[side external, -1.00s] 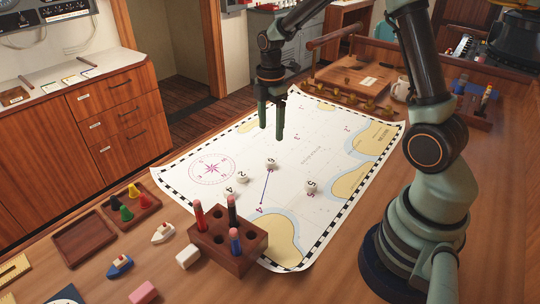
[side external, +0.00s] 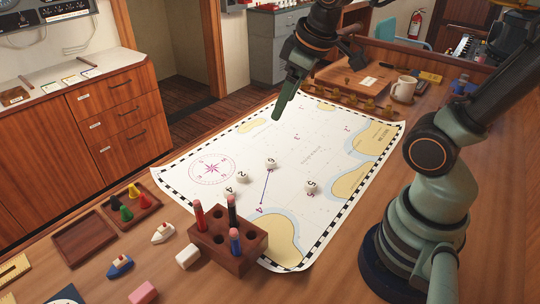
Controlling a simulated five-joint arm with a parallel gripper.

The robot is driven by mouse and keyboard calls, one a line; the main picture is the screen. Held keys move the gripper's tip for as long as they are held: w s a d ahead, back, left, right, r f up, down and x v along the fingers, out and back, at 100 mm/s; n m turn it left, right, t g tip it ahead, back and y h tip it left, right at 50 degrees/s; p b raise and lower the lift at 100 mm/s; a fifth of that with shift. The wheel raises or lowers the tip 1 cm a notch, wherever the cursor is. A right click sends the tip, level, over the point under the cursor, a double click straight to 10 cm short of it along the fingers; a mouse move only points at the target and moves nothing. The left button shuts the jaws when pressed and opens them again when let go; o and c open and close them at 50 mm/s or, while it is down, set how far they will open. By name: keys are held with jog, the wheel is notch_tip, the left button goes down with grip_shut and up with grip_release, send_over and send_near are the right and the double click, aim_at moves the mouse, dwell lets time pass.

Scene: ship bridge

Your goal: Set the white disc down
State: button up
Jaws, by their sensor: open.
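Several small white discs with dark marks lie on the white chart (side external: 215,205). One disc (side external: 270,163) sits at the upper end of a purple line. A second disc (side external: 242,176) and a third disc (side external: 229,188) lie close together to its lower left. Another disc (side external: 312,187) lies to the right. Which one is the task's disc I cannot tell. My gripper (side external: 280,108) is open and empty, raised above the far part of the chart, apart from the discs. One finger shows clearly; the other is largely hidden.
A wooden block with coloured pens (side external: 228,252) stands on the chart's near edge. Small boats (side external: 120,265) and a tray of coloured pegs (side external: 131,208) are at left. The chart's middle has free room.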

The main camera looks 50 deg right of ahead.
jog(key=s+m, duration=0.1)
jog(key=a+m, duration=0.1)
jog(key=s+m+t, duration=0.1)
jog(key=shift+s+a+r, duration=0.15)
jog(key=shift+s+r, duration=0.1)
jog(key=shift+s, duration=0.05)
